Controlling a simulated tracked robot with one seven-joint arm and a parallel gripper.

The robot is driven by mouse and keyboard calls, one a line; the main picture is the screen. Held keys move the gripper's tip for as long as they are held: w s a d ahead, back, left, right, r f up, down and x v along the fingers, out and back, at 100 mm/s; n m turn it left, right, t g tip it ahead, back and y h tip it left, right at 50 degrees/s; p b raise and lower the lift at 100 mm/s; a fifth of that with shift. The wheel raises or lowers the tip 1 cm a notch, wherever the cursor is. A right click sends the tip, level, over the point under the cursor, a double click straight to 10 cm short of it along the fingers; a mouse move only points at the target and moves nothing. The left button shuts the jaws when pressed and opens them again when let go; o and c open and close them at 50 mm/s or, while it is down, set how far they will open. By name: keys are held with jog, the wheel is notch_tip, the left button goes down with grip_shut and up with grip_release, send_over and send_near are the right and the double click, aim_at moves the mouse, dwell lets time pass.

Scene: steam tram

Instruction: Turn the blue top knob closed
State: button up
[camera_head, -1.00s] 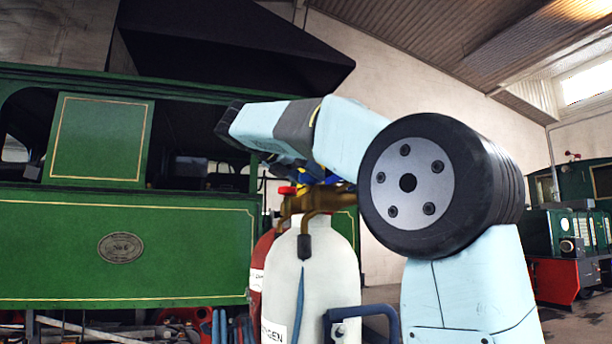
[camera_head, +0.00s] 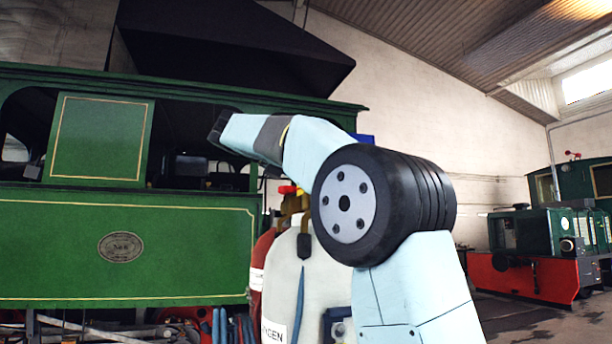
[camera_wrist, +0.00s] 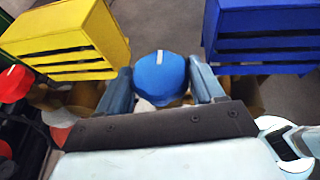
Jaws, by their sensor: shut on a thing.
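The blue top knob (camera_wrist: 161,74) is in the middle of the wrist view, a round cap with a short white mark near its far edge. My gripper (camera_wrist: 163,86) has one blue-grey finger on each side of it and is shut on it. In the head view my arm hides the knob and the fingers. The pale oxygen cylinder (camera_head: 307,275) below stands upright, partly covered by my arm.
A yellow slatted box (camera_wrist: 70,38) and a blue slatted box (camera_wrist: 262,35) flank the knob. A red knob (camera_wrist: 12,84) is at the left. A red cylinder (camera_head: 259,262) stands beside the pale one, with the green tram (camera_head: 180,245) behind.

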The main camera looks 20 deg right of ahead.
jog(key=o, duration=0.8)
jog(key=shift+c, duration=0.2)
jog(key=shift+a, duration=0.1)
jog(key=v, duration=1.3)
jog(key=shift+a, duration=0.4)
